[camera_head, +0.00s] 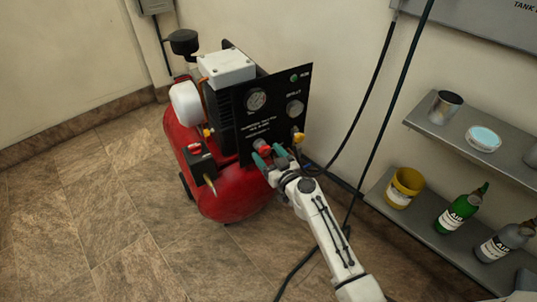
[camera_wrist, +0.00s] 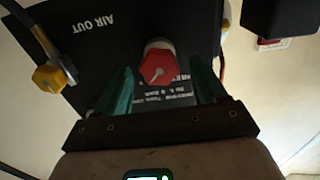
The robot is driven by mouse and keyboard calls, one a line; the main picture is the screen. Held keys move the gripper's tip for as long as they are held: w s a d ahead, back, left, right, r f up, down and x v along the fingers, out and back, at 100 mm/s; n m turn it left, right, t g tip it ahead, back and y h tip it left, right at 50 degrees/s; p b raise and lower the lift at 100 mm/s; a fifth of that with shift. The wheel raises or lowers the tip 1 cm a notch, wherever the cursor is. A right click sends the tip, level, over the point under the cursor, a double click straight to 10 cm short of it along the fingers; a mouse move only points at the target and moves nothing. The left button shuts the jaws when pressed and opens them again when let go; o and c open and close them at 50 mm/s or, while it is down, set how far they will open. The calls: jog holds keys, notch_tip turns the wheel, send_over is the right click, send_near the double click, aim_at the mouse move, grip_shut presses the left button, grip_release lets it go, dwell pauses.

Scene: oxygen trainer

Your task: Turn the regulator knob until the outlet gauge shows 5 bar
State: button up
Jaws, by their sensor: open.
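The red regulator knob (camera_wrist: 158,67) sits on the black panel (camera_wrist: 95,50), with a white pointer line on its face. In the head view the knob (camera_head: 262,146) is at the lower part of the panel, partly hidden by my gripper. My gripper (camera_wrist: 160,85) is open, its green fingers pointing at the panel on both sides of the knob, not visibly touching it. Two round gauges show in the head view: a larger one (camera_head: 256,99) and a smaller one (camera_head: 294,108). Their readings are too small to tell.
The panel stands on a red compressor tank (camera_head: 230,196). A yellow fitting (camera_head: 298,138) is at the panel's right side. Dark hoses (camera_head: 372,100) hang at right. Shelves (camera_head: 420,215) hold a yellow bucket (camera_head: 404,187) and bottles (camera_head: 459,211). The floor at left is clear.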

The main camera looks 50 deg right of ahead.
jog(key=c, duration=1.1)
jog(key=shift+o, duration=0.2)
jog(key=shift+m, duration=0.3)
